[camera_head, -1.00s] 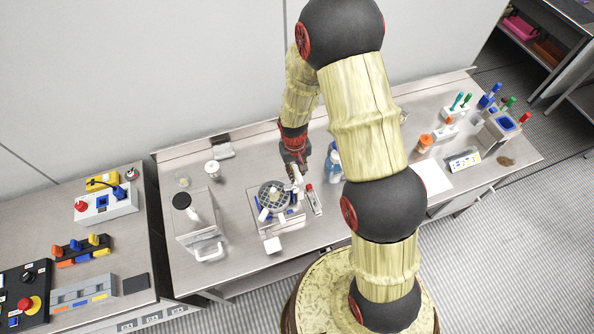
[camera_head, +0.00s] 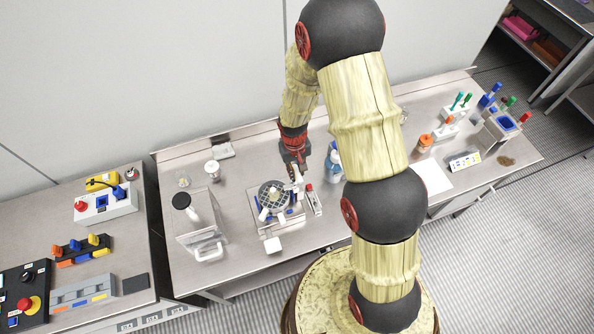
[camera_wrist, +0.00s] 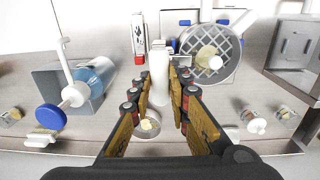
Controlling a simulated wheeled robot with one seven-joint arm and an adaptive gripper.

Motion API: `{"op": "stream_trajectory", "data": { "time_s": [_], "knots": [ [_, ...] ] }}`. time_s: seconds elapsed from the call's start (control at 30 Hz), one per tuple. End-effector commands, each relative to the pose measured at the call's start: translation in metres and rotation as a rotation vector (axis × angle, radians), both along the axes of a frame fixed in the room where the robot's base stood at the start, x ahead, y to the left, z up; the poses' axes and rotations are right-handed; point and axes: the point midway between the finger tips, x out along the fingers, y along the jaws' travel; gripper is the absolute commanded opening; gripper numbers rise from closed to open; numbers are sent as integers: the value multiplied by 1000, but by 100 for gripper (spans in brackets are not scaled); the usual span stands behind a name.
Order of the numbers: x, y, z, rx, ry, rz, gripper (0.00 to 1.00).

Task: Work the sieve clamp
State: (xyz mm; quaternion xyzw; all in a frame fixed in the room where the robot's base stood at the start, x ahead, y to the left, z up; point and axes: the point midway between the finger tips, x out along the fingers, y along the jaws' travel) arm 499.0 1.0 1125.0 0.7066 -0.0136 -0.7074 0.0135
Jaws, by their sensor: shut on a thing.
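The round sieve (camera_head: 272,195) sits on its pale stand with blue parts, near the middle of the bench. Its mesh also shows at the upper right of the wrist view (camera_wrist: 208,50). My gripper (camera_head: 296,174) is at the sieve's far right side in the head view. In the wrist view my gripper (camera_wrist: 161,88) has its fingers either side of a white clamp lever (camera_wrist: 159,72) and is shut on it. The lever stands beside the sieve's rim. Its lower end and the exact finger contact are partly hidden.
A red-and-white marker-like item (camera_head: 314,199) lies close right of the stand. A grey box-like container with a handle (camera_head: 200,228) stands left. A white sheet (camera_head: 432,176) and small racks lie farther right.

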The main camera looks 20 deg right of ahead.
Motion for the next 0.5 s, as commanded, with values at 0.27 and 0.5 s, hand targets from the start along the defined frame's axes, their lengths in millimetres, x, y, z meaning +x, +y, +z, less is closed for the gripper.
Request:
{"op": "stream_trajectory", "data": {
  "time_s": [0.27,0.5],
  "knots": [
    [1,16,-2,0,-3,3,0],
    [0,19,0,1,0,1,0]
  ]
}}
